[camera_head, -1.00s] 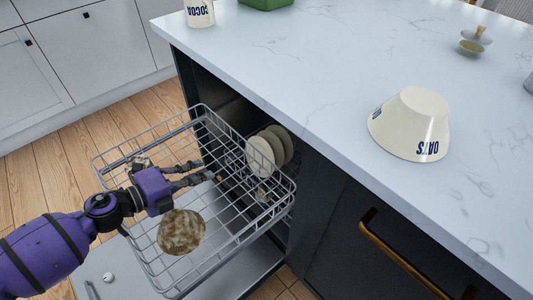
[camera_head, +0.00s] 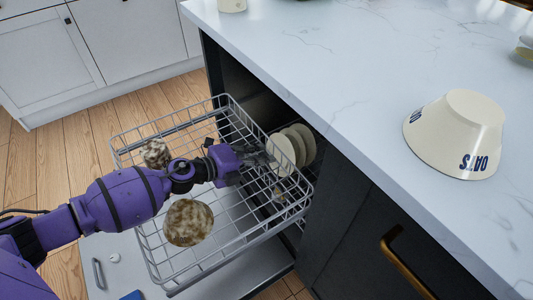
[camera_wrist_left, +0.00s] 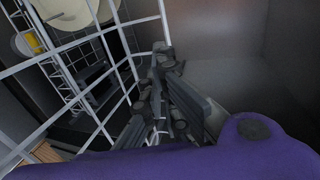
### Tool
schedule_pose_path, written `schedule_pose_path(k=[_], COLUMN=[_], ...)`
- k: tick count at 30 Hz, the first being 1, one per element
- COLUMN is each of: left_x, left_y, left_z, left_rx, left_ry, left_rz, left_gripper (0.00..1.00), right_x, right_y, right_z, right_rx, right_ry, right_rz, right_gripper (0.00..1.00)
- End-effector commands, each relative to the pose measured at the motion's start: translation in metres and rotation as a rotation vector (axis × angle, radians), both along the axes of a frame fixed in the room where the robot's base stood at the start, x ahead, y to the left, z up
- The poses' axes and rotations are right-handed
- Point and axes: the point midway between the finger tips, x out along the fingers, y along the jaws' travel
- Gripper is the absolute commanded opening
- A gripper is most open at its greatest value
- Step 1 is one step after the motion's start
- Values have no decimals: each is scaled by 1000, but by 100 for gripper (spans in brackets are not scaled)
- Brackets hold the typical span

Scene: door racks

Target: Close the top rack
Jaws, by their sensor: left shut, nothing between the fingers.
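The top rack (camera_head: 150,225) is a silver wire basket pulled out of the dark dishwasher under the counter. A speckled brown bowl or plate (camera_head: 188,222) and a smaller speckled item (camera_head: 156,153) sit in it. My left gripper (camera_head: 262,158) is over the rack, near its inner part by the dishwasher opening, and partly hidden by its own wrist. In the left wrist view the gripper fingers (camera_wrist_left: 165,95) are close together beside the rack's wires (camera_wrist_left: 110,75). Nothing shows between them. I cannot tell whether they touch the wires. My right gripper is not in view.
Cream plates (camera_head: 296,146) stand below, by the opening. The open dishwasher door (camera_head: 110,262) lies under the rack. The marble counter (camera_head: 335,70) overhangs the opening and carries an upside-down OATS bowl (camera_head: 455,135). A cabinet with a gold handle (camera_head: 405,268) is at the right.

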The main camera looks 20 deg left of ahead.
Motion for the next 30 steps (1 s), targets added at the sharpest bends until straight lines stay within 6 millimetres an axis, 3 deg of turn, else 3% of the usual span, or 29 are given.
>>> schedule_pose_path(k=[6,22,30], left_x=[12,18,53], left_y=[-10,-14,-40], left_z=[-1,1,4], left_rx=[1,-1,-4], left_ry=[0,0,-4], left_rz=[-1,0,1], left_gripper=[0,0,0], right_x=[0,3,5], right_y=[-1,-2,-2], right_z=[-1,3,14], right_rx=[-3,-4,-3], right_ry=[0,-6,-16], right_rz=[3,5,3], right_gripper=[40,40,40])
